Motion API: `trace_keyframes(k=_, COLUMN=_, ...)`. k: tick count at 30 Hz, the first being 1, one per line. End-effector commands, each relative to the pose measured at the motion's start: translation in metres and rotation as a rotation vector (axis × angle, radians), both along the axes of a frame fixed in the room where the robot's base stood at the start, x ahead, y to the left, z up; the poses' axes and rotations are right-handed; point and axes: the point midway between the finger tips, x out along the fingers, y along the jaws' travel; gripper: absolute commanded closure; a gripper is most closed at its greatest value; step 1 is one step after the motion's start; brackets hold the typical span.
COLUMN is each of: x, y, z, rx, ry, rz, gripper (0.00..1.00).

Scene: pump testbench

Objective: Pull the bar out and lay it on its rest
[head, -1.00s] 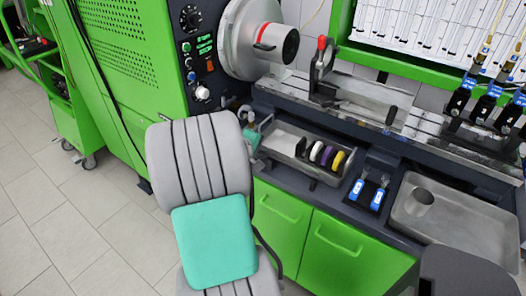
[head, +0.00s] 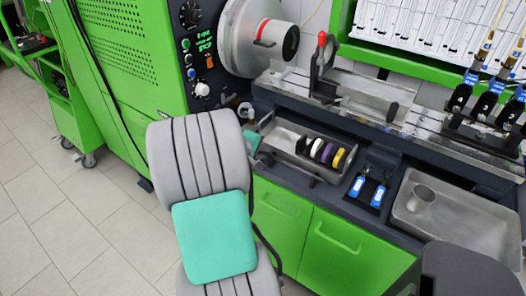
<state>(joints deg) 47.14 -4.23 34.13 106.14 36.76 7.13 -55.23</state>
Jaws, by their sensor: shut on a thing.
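My gripper (head: 253,141) shows only in part, as a small teal and dark piece at the left end of the grey tray on the bench. My grey and teal arm hides most of it. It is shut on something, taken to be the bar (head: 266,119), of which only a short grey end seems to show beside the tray. The rest of the bar is hidden. I cannot tell whether the bar is still in its hole. The bar's rest cannot be told for sure; a dark stand with two blue-labelled parts (head: 369,190) is right of the tray.
The grey tray (head: 283,135) holds black, white, purple and yellow rings. A large round chuck (head: 243,38) and a red-knobbed clamp (head: 322,62) stand behind. A metal basin (head: 452,222) with a cup (head: 420,197) is at right. The green cabinet (head: 335,248) fronts the bench.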

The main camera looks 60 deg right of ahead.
Motion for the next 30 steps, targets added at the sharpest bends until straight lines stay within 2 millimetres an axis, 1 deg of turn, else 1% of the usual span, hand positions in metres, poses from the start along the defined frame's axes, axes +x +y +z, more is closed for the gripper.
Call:
trace_keyframes(k=8, x=0.000, y=0.000, z=0.001, rx=-0.001, ry=-0.001, rz=-0.001, gripper=1.00)
trace_keyframes(k=9, x=0.000, y=0.000, z=0.001, rx=-0.001, ry=-0.001, rz=-0.001, gripper=0.89)
trace_keyframes(k=18, x=0.000, y=0.000, z=0.000, rx=-0.001, ry=-0.001, rz=-0.001, gripper=0.64)
trace_keyframes(k=26, x=0.000, y=0.001, z=0.001, rx=0.000, ry=-0.001, rz=-0.001, gripper=0.64)
trace_keyframes(k=28, x=0.001, y=0.004, z=0.004, rx=0.000, ry=-0.001, rz=0.001, gripper=0.64)
trace_keyframes(k=30, x=0.003, y=0.012, z=0.012, rx=-0.001, ry=-0.002, rz=0.004, gripper=0.64)
